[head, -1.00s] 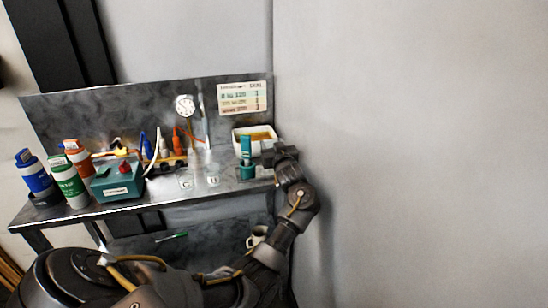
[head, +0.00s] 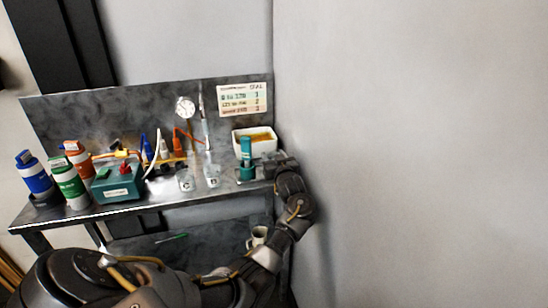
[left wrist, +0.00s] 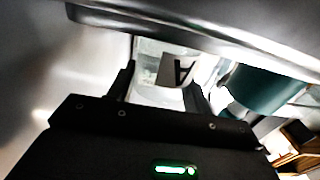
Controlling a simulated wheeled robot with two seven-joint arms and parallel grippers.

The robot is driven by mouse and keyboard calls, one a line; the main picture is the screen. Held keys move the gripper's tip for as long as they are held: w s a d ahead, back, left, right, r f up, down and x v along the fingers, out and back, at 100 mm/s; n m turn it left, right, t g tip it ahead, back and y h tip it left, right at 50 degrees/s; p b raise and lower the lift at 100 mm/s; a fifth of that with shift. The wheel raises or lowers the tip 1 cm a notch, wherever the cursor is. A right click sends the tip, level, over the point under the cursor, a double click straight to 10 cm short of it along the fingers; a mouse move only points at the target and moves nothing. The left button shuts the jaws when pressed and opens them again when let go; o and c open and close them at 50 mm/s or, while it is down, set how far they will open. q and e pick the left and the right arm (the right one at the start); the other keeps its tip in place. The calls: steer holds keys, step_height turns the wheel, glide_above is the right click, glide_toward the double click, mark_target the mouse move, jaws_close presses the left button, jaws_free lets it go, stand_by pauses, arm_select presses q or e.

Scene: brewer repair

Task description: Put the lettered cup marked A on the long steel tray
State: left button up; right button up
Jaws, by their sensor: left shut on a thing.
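The lettered cup marked A (left wrist: 172,75) is a clear cup with a dark letter on a pale label, seen between my fingers in the left wrist view. My left gripper (left wrist: 165,88) is shut on it. In the head view my left gripper (head: 262,172) is at the right end of the bench, beside a teal upright container, and the cup in it cannot be made out. Two other clear lettered cups, one (head: 186,183) and another (head: 212,181), stand left of the gripper. I cannot clearly identify the long steel tray. My right gripper is not in view.
The teal container (head: 245,152) is close to my left gripper. A white bin (head: 258,149) stands behind it. A teal box (head: 117,184) and several bottles fill the left. A wall rises close on the right.

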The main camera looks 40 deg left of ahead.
arm_select(q)
steer(key=shift+f, duration=0.2)
steer(key=o, duration=1)
steer(key=shift+r, duration=0.15)
steer(key=shift+s+d, duration=0.1)
steer(key=shift+d, duration=0.1)
steer(key=v, duration=1.1)
steer(key=shift+s+d, duration=0.25)
steer(key=shift+r, duration=0.1)
